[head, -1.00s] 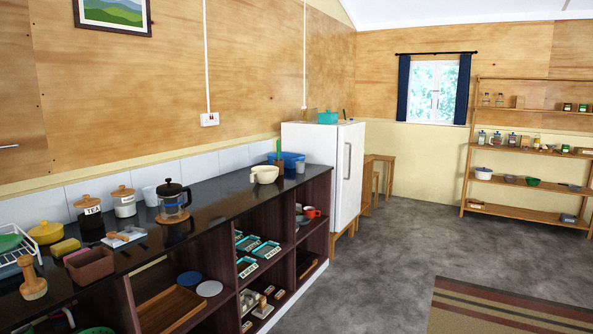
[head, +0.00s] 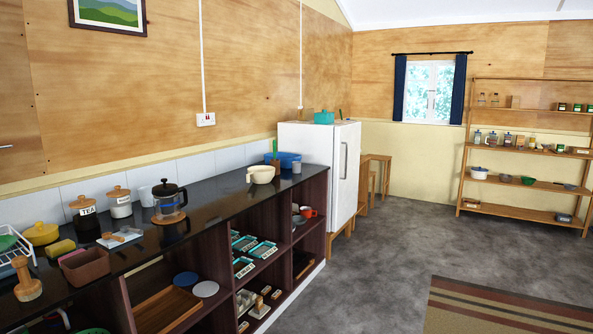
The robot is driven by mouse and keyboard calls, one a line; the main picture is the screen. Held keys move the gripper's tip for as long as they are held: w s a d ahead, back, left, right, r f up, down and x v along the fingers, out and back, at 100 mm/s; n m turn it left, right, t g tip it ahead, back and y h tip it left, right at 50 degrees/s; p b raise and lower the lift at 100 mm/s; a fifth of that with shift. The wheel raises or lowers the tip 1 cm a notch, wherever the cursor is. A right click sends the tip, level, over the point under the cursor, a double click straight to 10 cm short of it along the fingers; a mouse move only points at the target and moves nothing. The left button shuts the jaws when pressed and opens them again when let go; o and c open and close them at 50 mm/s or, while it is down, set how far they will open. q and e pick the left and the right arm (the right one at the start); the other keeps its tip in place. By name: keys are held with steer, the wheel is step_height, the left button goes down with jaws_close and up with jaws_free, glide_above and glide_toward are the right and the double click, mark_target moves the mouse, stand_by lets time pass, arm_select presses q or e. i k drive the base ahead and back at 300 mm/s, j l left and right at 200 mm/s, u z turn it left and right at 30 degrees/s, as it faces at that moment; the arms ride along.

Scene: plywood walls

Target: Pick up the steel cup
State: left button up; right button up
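A small grey cup (head: 297,167), which looks like the steel cup, stands upright at the far end of the dark counter (head: 222,193), close to the fridge. It is small in the head view, so its metal finish is hard to make out. A cream bowl with a handle (head: 261,174) stands in front of it to the left, and a blue basin (head: 284,159) is just behind it. Neither of my grippers shows in this view.
A French press (head: 170,202), labelled jars (head: 84,212), a brown box (head: 85,266) and a wooden masher (head: 26,280) crowd the counter's near end. Open shelves lie below. The white fridge (head: 318,170) stands beyond the counter.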

mark_target(295, 165)
steer(key=i+z, duration=0.45)
steer(key=i, duration=2.4)
steer(key=i+l, duration=0.1)
steer(key=i, duration=1.1)
steer(key=j+u, duration=0.05)
